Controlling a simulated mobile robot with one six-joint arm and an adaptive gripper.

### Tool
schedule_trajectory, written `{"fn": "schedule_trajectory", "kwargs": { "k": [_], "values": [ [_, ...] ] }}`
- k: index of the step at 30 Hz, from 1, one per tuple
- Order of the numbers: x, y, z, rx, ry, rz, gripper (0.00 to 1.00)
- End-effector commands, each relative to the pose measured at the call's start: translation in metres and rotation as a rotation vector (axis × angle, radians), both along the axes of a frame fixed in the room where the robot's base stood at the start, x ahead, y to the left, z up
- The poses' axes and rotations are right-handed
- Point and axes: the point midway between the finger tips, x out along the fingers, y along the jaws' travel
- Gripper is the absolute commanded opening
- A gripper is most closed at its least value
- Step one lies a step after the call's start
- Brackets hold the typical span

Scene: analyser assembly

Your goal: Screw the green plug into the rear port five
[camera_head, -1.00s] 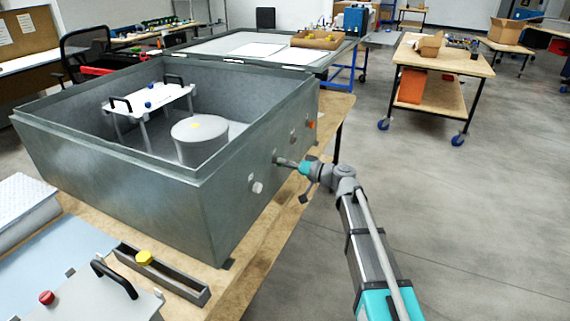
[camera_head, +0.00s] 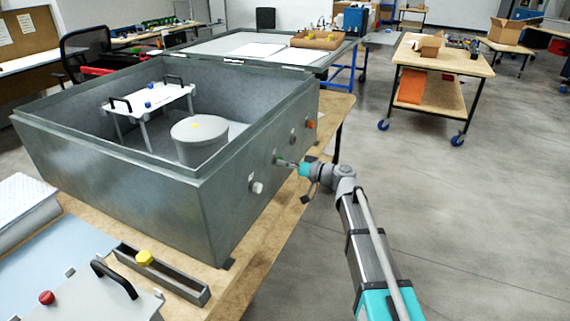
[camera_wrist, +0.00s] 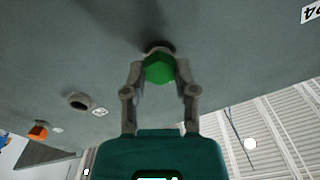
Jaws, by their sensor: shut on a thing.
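The green plug (camera_wrist: 159,69) sits between my gripper's fingertips (camera_wrist: 160,66), with its hex head facing the wrist camera. A dark port ring shows right behind it on the grey wall of the enclosure (camera_head: 130,178). The plug is at the port mouth; how deep it sits cannot be told. In the head view my gripper (camera_head: 288,164) reaches the enclosure's right outer wall, and the plug is small and mostly hidden by the fingers. The fingers are shut on the plug.
An empty port (camera_wrist: 80,101) and an orange plug (camera_wrist: 38,132) are on the same wall. A white plug (camera_head: 257,187) sticks out nearer the head camera. The floor right of my arm is clear.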

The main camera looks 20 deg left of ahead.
Motion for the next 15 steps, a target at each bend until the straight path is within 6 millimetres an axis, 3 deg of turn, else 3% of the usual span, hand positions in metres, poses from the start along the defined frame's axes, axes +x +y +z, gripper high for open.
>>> {"fn": "schedule_trajectory", "kwargs": {
  "k": [15],
  "values": [
    [0.0002, 0.0003, 0.0005, -0.013, 0.002, -0.021, 0.0]
  ]
}}
